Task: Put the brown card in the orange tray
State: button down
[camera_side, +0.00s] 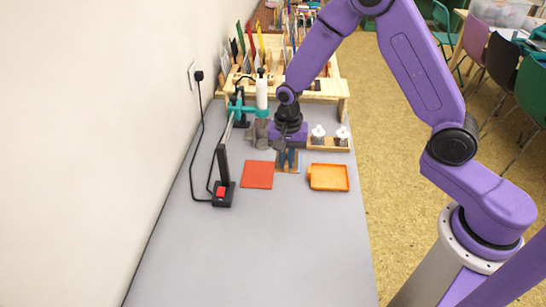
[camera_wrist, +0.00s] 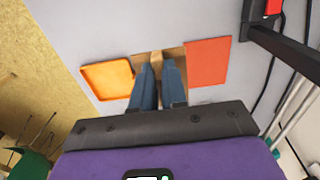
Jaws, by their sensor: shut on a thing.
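The brown card (camera_wrist: 176,52) lies between the orange tray and the red card in the wrist view, partly hidden by my fingers. In the side view it shows only as small brown bits around my fingers. My gripper (camera_wrist: 158,66) points down at it, its blue fingers shut on a light tan raised part that appears to belong to the card. My gripper (camera_side: 288,160) is low over the table in the side view. The orange tray (camera_wrist: 108,79) is shallow, with a raised rim, and looks empty. It stands right of my gripper in the side view (camera_side: 328,178).
A red card (camera_side: 257,174) lies flat to the left. A wooden rack with two white-topped items (camera_side: 328,143) stands behind the tray. The grey table is clear in front.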

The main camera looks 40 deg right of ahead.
jog(key=shift+s+d+r, duration=0.15)
jog(key=shift+s+r, duration=0.15)
jog(key=shift+s, duration=0.35)
jog(key=shift+s+d+r, duration=0.1)
jog(key=shift+s+r, duration=0.15)
jog(key=shift+s, duration=0.35)
jog(key=shift+s+d, duration=0.2)
jog(key=s+d+n, duration=1.4)
jog(key=s+n, duration=0.2)
jog(key=n, duration=0.2)
send_over(337, 178)
jog(key=s, duration=0.1)
notch_tip(337, 178, down, 8)
jog(key=shift+a+f, duration=0.1)
jog(key=shift+f, duration=0.05)
jog(key=shift+w+f, duration=0.45)
jog(key=shift+f, duration=1.7)
jog(key=shift+f, duration=0.1)
